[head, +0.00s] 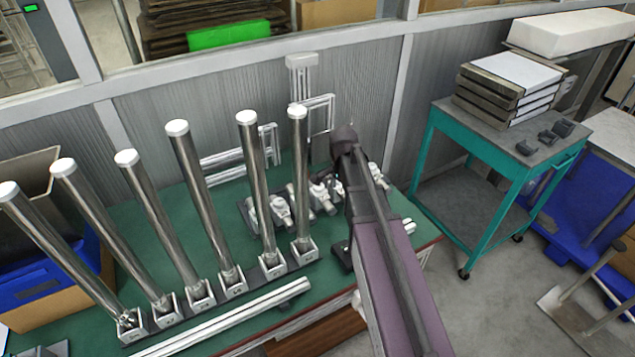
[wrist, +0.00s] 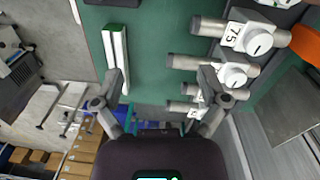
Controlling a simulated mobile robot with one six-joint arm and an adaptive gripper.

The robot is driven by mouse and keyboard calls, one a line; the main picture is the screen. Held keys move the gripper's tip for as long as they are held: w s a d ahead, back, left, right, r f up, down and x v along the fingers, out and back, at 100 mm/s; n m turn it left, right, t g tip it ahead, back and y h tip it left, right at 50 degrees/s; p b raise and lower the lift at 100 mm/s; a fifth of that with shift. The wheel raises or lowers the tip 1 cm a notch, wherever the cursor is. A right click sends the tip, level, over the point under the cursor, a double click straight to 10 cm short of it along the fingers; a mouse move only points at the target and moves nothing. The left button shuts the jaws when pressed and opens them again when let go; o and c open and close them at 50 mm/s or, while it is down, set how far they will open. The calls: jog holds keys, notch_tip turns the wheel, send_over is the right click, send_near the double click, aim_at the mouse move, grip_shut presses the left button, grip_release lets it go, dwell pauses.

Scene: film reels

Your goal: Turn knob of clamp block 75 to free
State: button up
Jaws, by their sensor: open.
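Clamp block 75 (wrist: 233,33) is at the top right of the wrist view, its white label reading 75. Its knob (wrist: 258,43) has a round white face with a short dark line. Other similar clamp blocks (wrist: 232,76) sit below it in a row. My gripper (wrist: 163,78) is open and empty, with its fingers spread over the green bench; clamp block 75 lies beyond the right finger, apart from it. In the head view several clamp blocks (head: 283,212) stand on the bench behind the poles; my arm hides part of the row and my gripper, and their labels are unreadable.
Several tall steel poles (head: 205,205) stand in a row on the green bench (head: 196,322). A white rail (head: 230,315) lies in front of them. A teal cart (head: 500,160) stands to the right. An orange thing (wrist: 307,44) is at the wrist view's right edge.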

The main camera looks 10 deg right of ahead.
aim_at(319, 188)
jog(key=w+a+r+m+p, duration=0.1)
jog(key=w+a+m, duration=0.1)
jog(key=w+m, duration=0.2)
jog(key=w+a+r+m+p, duration=0.2)
jog(key=w+m, duration=0.2)
jog(key=w, duration=0.6)
jog(key=shift+w+a+r, duration=0.15)
jog(key=shift+w+r, duration=0.1)
jog(key=shift+f, duration=0.15)
notch_tip(319, 188, down, 14)
jog(key=b, duration=1.3)
jog(key=shift+r+b, duration=0.25)
jog(key=shift+b, duration=0.1)
